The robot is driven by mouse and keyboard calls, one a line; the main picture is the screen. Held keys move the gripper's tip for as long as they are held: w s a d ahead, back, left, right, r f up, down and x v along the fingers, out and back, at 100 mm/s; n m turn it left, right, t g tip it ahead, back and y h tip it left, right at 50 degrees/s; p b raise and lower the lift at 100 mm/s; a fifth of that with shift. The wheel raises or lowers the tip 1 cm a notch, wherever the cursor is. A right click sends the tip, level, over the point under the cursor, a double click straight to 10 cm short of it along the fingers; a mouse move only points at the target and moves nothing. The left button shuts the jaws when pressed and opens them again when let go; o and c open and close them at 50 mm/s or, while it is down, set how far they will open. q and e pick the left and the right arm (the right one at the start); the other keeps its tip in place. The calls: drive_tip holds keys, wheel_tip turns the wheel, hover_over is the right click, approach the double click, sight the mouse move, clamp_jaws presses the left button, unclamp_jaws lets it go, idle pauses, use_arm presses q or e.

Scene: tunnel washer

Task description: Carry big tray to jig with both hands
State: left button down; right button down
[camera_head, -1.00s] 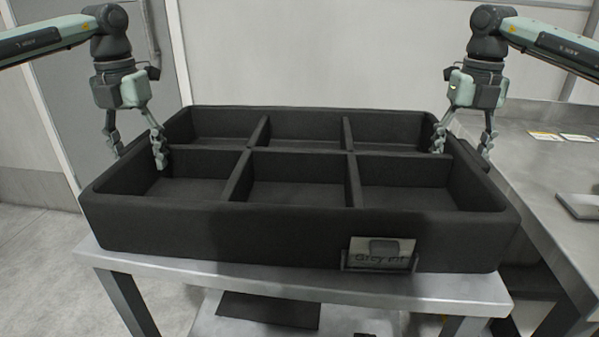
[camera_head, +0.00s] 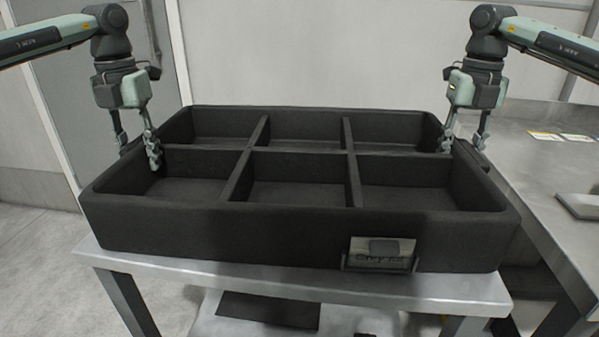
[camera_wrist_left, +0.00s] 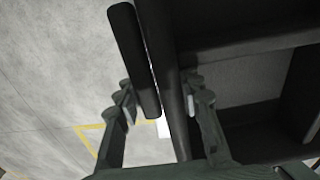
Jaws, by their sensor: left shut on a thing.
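The big tray (camera_head: 290,228) is black, with several compartments, and sits level on a metal table. My left gripper (camera_head: 138,150) is shut on its left side, one finger inside the wall and one outside. In the left wrist view, the left gripper (camera_wrist_left: 158,100) has its fingers on either side of the tray's wall (camera_wrist_left: 165,70) and a dark bar (camera_wrist_left: 132,55) along it. My right gripper (camera_head: 465,142) straddles the right side in the same way, its fingers drawn in around the wall. The compartments look empty. I cannot make out a jig.
The metal table (camera_head: 300,285) extends slightly past the tray in front. A metal counter (camera_head: 550,175) stands close on the right, with a flat grey object (camera_head: 578,205) and labels on it. A label plate (camera_head: 380,253) is on the tray's front. Open floor (camera_head: 35,260) lies at left.

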sight(134, 145)
use_arm(q)
drive_tip(key=shift+a+r, duration=0.15)
drive_tip(key=shift+r, duration=0.05)
use_arm(e)
drive_tip(key=shift+d+r, duration=0.15)
drive_tip(key=shift+r, duration=0.05)
